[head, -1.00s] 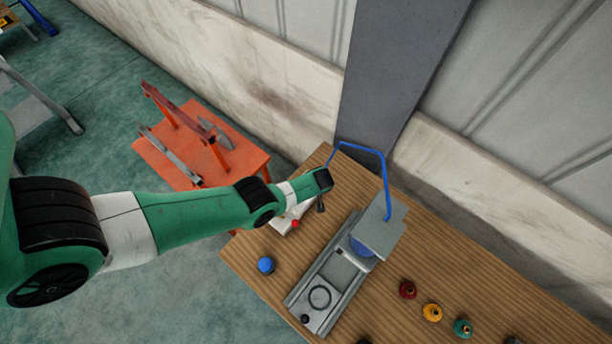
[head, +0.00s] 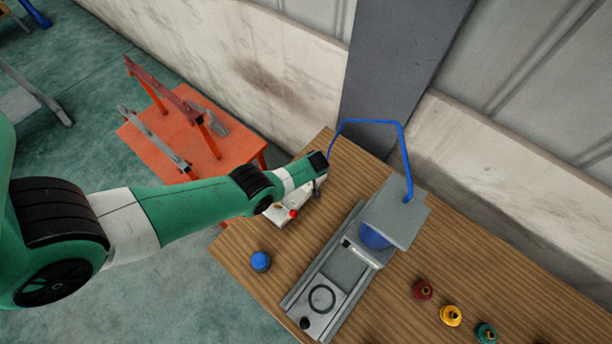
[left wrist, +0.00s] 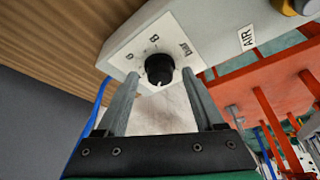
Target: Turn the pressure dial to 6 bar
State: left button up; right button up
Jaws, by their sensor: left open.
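The pressure dial is a black round knob (left wrist: 159,68) on a white face plate (left wrist: 128,62) with printed numbers and "bar", in the left wrist view. An 8 and what looks like a 6 stand by the knob; a small pale mark shows at its lower edge. My left gripper (left wrist: 160,84) is open, with one finger on each side of the knob; I cannot tell whether they touch it. The dial is hidden there.
A grey metal fixture (head: 345,265) with a blue bent tube (head: 402,150) stands right of the box on the wooden table (head: 255,295). A blue knob (head: 261,261) and several coloured knobs (head: 451,315) are on the table. An orange bench (head: 175,140) stands behind.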

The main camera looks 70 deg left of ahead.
pick_arm(q)
grip_shut()
dwell(0.4)
